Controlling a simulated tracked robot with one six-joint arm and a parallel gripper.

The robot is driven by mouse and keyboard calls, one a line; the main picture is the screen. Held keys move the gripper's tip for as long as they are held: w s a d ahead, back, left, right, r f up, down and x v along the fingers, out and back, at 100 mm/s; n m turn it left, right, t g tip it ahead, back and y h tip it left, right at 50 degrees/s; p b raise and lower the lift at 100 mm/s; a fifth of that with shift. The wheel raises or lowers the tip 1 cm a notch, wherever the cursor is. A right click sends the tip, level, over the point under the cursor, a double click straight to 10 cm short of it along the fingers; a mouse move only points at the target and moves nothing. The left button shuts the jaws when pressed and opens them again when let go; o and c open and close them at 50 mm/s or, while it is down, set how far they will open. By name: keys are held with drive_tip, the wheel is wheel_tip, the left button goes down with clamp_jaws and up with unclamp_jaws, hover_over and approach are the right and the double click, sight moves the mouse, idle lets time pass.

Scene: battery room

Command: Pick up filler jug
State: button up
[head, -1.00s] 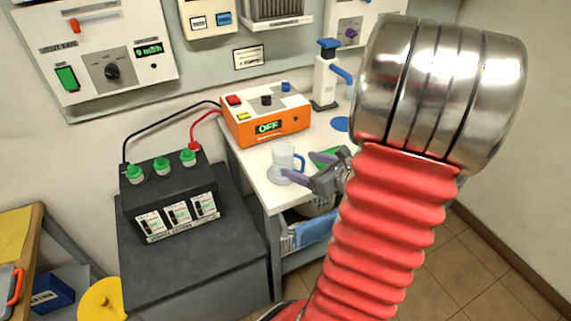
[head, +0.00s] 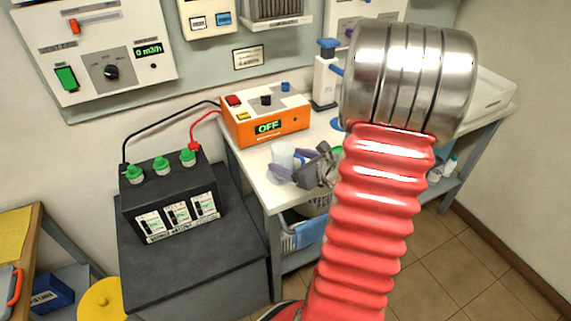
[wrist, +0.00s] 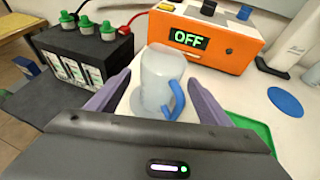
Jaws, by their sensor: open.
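The filler jug (head: 282,155) is a pale, translucent jug with a blue handle. It stands upright on the white bench in front of the orange charger. In the wrist view the jug (wrist: 155,83) sits between the two purple-grey fingers, with its blue handle turned to the right. My gripper (head: 287,167) is open in the head view, its fingers on the near side of the jug and hiding its lower part. In the wrist view my gripper (wrist: 158,95) shows gaps between both fingers and the jug.
The orange charger (head: 270,128) reading OFF stands behind the jug. A black battery (head: 170,200) with green caps stands on a dark stand to the left. A green tray (wrist: 245,130) and a blue disc (wrist: 285,101) lie to the right on the bench (wrist: 300,130).

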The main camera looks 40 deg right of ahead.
drive_tip(key=shift+x, duration=1.4)
drive_tip(key=shift+c, duration=0.2)
drive_tip(key=c, duration=1.1)
wheel_tip(320, 180, up, 10)
